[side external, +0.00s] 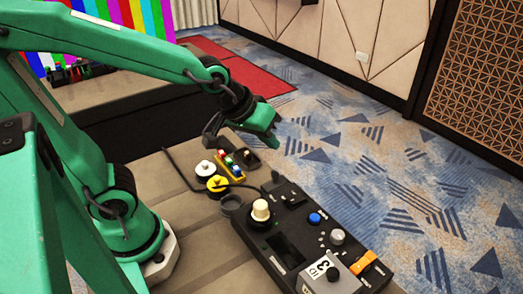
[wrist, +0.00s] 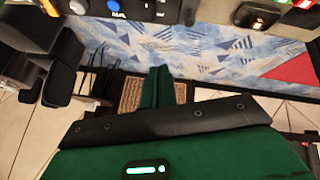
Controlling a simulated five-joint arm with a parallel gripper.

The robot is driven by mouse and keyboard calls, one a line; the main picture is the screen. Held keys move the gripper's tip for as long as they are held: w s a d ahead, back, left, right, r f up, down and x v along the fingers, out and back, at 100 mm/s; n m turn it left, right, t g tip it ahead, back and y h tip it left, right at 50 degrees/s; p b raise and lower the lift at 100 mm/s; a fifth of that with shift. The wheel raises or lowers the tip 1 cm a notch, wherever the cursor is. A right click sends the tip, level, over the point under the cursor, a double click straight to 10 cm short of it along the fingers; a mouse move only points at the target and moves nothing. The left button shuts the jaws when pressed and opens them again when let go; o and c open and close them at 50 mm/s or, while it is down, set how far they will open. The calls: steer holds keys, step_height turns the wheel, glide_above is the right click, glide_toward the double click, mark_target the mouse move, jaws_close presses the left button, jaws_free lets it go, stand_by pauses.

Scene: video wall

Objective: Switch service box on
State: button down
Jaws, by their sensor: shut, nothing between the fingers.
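No readable label in either view marks which unit is the service box. A small black box (side external: 247,157) with a light part on top sits at the far end of the bench; a black box (wrist: 257,14) with a pale round part shows at the top right of the wrist view. The larger black control panel (side external: 284,247) carries a cream knob, a blue button, a grey knob and an orange switch. My gripper (side external: 273,143) is shut and empty, above and beyond the small black box, apart from the panel. Its green fingers (wrist: 158,74) point toward the carpet in the wrist view.
A yellow button box (side external: 229,168), a white round button (side external: 205,168) and a yellow round button (side external: 217,185) stand beside the small black box. A grey box (side external: 333,276) marked 3 sits at the panel's near end. Patterned carpet (side external: 400,180) lies beyond the bench.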

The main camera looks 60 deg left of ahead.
mark_target(290, 201)
steer(key=w+d+f+n, duration=0.2)
steer(key=w+d+f, duration=0.2)
steer(key=shift+w+d+f+h, duration=0.15)
steer(key=shift+w+d+h, duration=0.1)
steer(key=shift+w+h, duration=0.15)
steer(key=shift+s+f, duration=0.1)
steer(key=shift+f, duration=0.05)
steer(key=shift+s+f, duration=0.2)
steer(key=shift+f, duration=1.2)
steer(key=shift+s+f, duration=0.25)
steer(key=shift+f, duration=1.15)
steer(key=shift+s+f, duration=0.2)
steer(key=shift+f, duration=1.2)
steer(key=shift+d, duration=0.1)
steer(key=shift+r, duration=0.15)
steer(key=shift+w+r, duration=0.2)
steer(key=shift+r, duration=1)
steer(key=shift+w+r, duration=0.2)
steer(key=shift+r, duration=0.95)
